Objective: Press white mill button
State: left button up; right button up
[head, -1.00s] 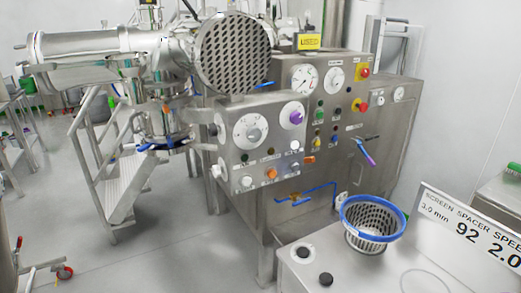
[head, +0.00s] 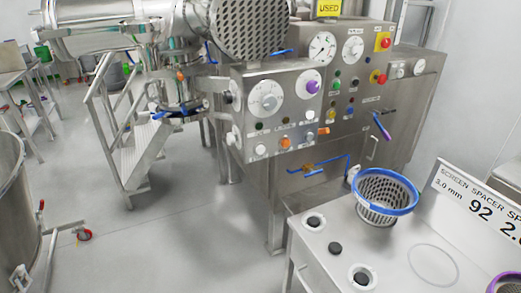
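The front control panel (head: 278,112) of the steel machine is in the middle of the head view. It carries a large white dial (head: 265,97) and a smaller white dial with a purple knob (head: 312,87). Below them are small buttons: a white one (head: 309,115) at upper right, a white one (head: 260,150) at lower left, and an orange one (head: 285,142). The labels are too small to read, so I cannot tell which white button is the mill's. Neither of my grippers is in view.
A steel table at the lower right holds a perforated basket with a blue rim (head: 384,211) and a sign (head: 480,200). Metal steps (head: 125,140) stand left of the machine. A steel vessel (head: 12,200) is at the left edge. The floor (head: 190,230) between is clear.

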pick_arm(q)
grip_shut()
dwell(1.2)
